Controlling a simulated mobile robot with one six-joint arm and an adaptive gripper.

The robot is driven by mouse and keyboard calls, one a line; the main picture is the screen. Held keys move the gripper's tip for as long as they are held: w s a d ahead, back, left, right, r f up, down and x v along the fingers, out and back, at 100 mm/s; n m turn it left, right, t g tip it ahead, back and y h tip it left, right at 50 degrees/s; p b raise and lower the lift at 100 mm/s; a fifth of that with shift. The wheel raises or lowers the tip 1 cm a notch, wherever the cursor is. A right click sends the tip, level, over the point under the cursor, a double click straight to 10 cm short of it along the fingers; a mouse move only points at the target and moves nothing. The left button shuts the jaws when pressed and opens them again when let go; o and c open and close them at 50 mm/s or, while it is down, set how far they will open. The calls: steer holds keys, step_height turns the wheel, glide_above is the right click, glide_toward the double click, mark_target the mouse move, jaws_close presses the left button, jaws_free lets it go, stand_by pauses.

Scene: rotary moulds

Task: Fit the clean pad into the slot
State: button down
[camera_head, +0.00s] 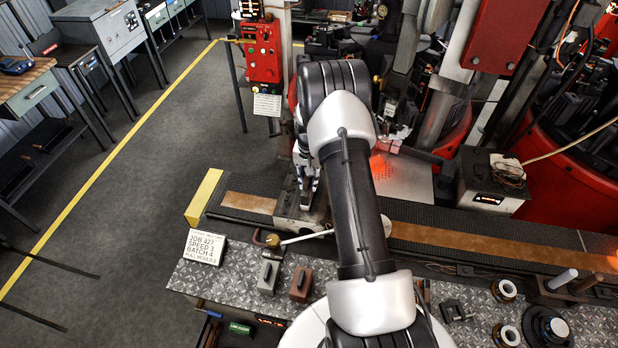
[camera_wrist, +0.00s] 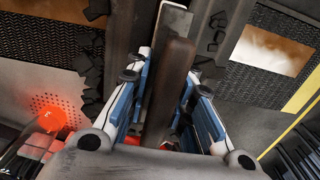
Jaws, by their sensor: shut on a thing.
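My gripper (camera_head: 306,186) points down over a grey metal block (camera_head: 292,213) on the track, mostly beside my arm. In the wrist view its blue and white fingers (camera_wrist: 172,100) are closed around a narrow dark brown piece (camera_wrist: 178,62). A grey strip (camera_wrist: 168,28) lies alongside that piece; I cannot tell whether they are joined or which is the clean pad. The slot and the held piece's lower end are hidden, so I cannot tell whether it is seated. On the bench stand a grey handled block (camera_head: 268,276) and a brown one (camera_head: 300,284).
A metal rod with a brass knob (camera_head: 272,241) lies by the grey block. A sign (camera_head: 205,252) and a yellow bar (camera_head: 204,198) stand to the left. A red-glowing plate (camera_head: 405,180) lies behind my arm. Rings and rods (camera_head: 507,290) occupy the bench's right.

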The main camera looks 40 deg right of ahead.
mark_target(309, 188)
steer(key=shift+f+b, duration=1.6)
steer(key=shift+f, duration=0.55)
steer(key=shift+s+a+f+b, duration=0.2)
steer(key=shift+s+f+b, duration=0.2)
steer(key=shift+f+b, duration=0.1)
steer(key=shift+s+a+f+b, duration=0.1)
steer(key=shift+s+f+b, duration=0.15)
steer(key=shift+f+b, duration=0.35)
steer(key=shift+r, duration=0.1)
steer(key=c, duration=1.7)
jaws_free()
steer(key=o, duration=0.4)
steer(key=shift+w+d+f, duration=0.2)
steer(key=shift+w+f, duration=0.1)
steer(key=shift+w, duration=0.15)
steer(key=shift+r, duration=0.15)
